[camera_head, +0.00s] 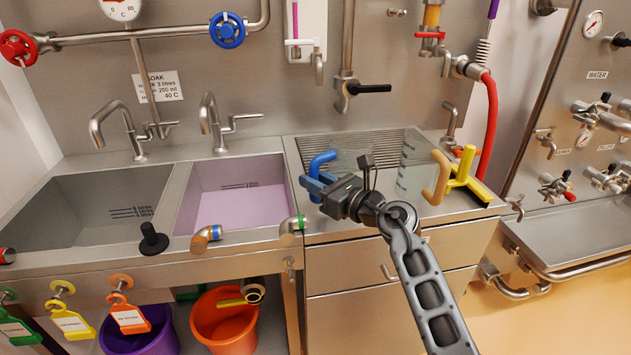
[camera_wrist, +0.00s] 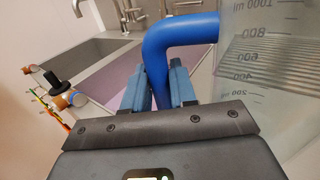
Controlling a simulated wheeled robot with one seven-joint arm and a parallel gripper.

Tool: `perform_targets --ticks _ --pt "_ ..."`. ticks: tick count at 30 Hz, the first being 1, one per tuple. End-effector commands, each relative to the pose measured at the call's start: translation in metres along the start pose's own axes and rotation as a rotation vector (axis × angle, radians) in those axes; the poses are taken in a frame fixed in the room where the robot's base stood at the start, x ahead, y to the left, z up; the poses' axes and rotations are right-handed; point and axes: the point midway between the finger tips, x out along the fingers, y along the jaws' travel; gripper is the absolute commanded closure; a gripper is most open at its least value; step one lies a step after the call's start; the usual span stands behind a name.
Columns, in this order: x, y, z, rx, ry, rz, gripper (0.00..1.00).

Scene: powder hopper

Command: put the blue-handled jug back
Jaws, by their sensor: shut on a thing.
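The blue-handled jug is clear, with its blue handle (camera_head: 321,160) on the left side, over the ribbed drainer at the right of the sinks. In the wrist view the blue handle (camera_wrist: 180,34) runs down between the fingers, and the clear body (camera_wrist: 262,75) with millilitre marks is at the right. My gripper (camera_head: 316,184) is shut on the handle; its fingers (camera_wrist: 158,92) also show in the wrist view. The jug looks upright. My gripper and wrist hide its lower part, so I cannot tell whether its base touches the drainer.
The ribbed drainer (camera_head: 375,142) lies behind. A lilac-filled sink (camera_head: 240,205) and a grey sink (camera_head: 85,215) are to the left. A red hose (camera_head: 489,125) hangs at the right.

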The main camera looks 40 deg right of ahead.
Motion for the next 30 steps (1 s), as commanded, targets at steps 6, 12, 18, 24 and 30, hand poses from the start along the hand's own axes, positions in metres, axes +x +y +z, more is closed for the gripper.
perform_targets --ticks 6,12,18,24,30 --pt "0.000 0.000 -0.003 0.000 0.000 0.001 0.73" --pt "0.000 0.000 -0.003 0.000 0.000 0.001 0.54" --pt "0.000 0.000 -0.002 0.000 0.000 0.001 0.48" --pt "-0.002 0.000 0.001 0.000 0.001 0.000 0.48" --pt "-0.033 0.000 -0.002 0.001 0.001 -0.001 0.48"
